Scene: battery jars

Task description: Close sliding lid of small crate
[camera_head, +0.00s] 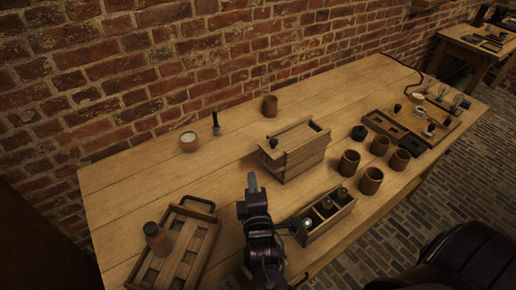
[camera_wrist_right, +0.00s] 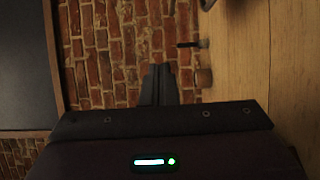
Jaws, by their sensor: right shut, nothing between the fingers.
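The small crate (camera_head: 303,159) is a wooden box near the middle of the table. Its sliding lid (camera_head: 288,138) covers most of the top, and a dark gap shows at the far right end. My right gripper (camera_head: 252,181) is shut and empty, to the left of the crate and apart from it. Its closed fingers also show in the right wrist view (camera_wrist_right: 159,84), pointing toward the brick wall. The crate is not clearly seen in that view. My left gripper is not in view.
A tray with a brown jar (camera_head: 157,238) stands at front left. An open box with jars (camera_head: 342,194) is close to my right arm. Several brown cups (camera_head: 371,180) stand right of the crate. A white-topped cup (camera_head: 189,142) and dark upright tool (camera_head: 215,122) stand behind.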

